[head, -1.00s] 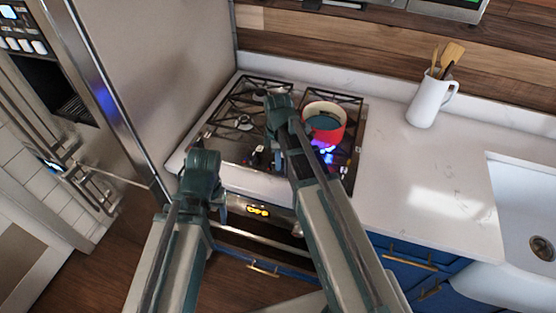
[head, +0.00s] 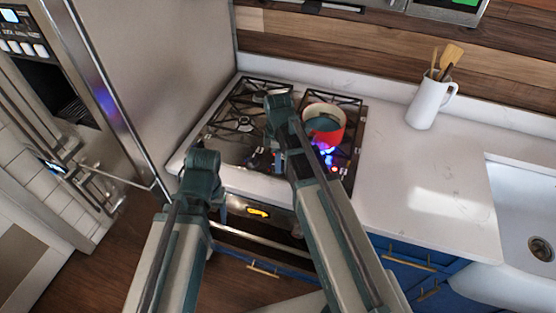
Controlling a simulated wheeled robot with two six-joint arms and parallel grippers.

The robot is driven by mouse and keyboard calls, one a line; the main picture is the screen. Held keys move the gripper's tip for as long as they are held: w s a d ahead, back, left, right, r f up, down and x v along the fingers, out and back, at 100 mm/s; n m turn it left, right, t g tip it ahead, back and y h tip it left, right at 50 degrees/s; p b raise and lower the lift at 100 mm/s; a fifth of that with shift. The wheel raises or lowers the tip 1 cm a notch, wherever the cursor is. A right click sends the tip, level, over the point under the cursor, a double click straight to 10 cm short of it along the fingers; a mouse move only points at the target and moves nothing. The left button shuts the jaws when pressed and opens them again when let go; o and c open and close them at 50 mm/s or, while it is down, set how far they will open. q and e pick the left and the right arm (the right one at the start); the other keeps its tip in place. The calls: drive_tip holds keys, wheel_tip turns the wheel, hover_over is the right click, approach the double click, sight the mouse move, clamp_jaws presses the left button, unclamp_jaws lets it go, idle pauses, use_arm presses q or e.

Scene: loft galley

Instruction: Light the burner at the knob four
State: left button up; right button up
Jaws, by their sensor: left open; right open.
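The gas stove (head: 236,150) stands in the middle of the head view, with black grates and a lit orange display on its front. A blue flame (head: 327,152) shows at the right front burner, just in front of a red pot (head: 325,122) on the right rear grate. The knobs along the front are small, dark and partly hidden by my arms; I cannot tell which is knob four. My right gripper (head: 278,158) is open over the stove's front middle, mostly hidden by its arm. My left gripper (head: 222,208) is open in front of the stove's left front edge.
A white counter (head: 400,180) right of the stove holds a white jug (head: 428,103) with wooden utensils. A white sink (head: 510,235) is at far right. A steel fridge (head: 150,80) stands close on the left. Blue drawers (head: 405,262) lie below the counter.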

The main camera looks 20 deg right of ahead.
wheel_tip(320, 180, up, 13)
drive_tip(key=p, duration=1.2)
drive_tip(key=shift+f, duration=0.15)
wheel_tip(320, 180, down, 14)
drive_tip(key=b, duration=1.3)
drive_tip(key=shift+r, duration=0.2)
clamp_jaws()
